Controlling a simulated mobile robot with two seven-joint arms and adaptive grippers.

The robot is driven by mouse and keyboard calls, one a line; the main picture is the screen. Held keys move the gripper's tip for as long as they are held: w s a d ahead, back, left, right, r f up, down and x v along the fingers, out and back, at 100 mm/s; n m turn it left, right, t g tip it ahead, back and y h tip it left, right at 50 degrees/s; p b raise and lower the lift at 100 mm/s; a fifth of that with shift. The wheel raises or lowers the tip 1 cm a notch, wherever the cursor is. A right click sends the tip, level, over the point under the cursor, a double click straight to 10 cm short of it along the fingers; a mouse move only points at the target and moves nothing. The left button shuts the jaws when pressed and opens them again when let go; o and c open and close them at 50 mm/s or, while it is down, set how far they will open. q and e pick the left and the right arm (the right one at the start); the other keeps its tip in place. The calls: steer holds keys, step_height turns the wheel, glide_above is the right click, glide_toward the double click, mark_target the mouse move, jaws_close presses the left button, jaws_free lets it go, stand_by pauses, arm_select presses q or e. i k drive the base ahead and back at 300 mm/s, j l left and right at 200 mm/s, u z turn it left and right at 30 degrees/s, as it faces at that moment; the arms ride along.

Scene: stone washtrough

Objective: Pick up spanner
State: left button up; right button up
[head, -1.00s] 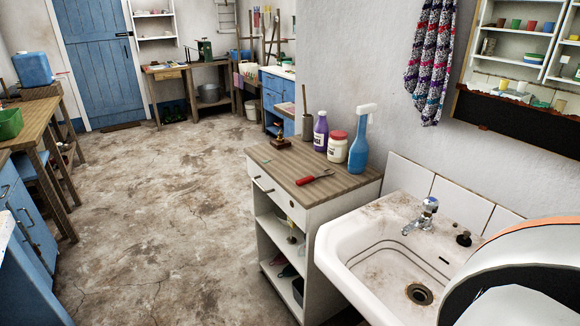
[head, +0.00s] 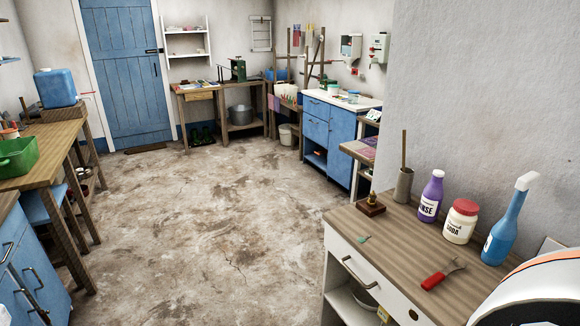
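A tool with a red handle (head: 434,281) and a short metal head lies flat on the wooden top of the white cabinet (head: 395,235), near its front edge. Its metal end points toward the back right. I cannot tell for certain whether it is the spanner; no other clear spanner shows. A small greenish item (head: 364,239) lies further left on the same top, too small to identify. Neither of my grippers is in view, and nothing is seen touching the red-handled tool.
A purple bottle (head: 431,197), a red-lidded jar (head: 461,222) and a blue spray bottle (head: 505,232) stand along the wall behind the tool. A small brass-topped object (head: 371,204) and a grey holder (head: 403,186) stand further left. The floor (head: 215,220) is clear.

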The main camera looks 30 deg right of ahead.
mark_target(431, 282)
steer(key=i, duration=1.5)
steer(key=i+z, duration=0.45)
steer(key=i+j+z, duration=0.25)
steer(key=z, duration=3.45)
steer(key=j, duration=0.1)
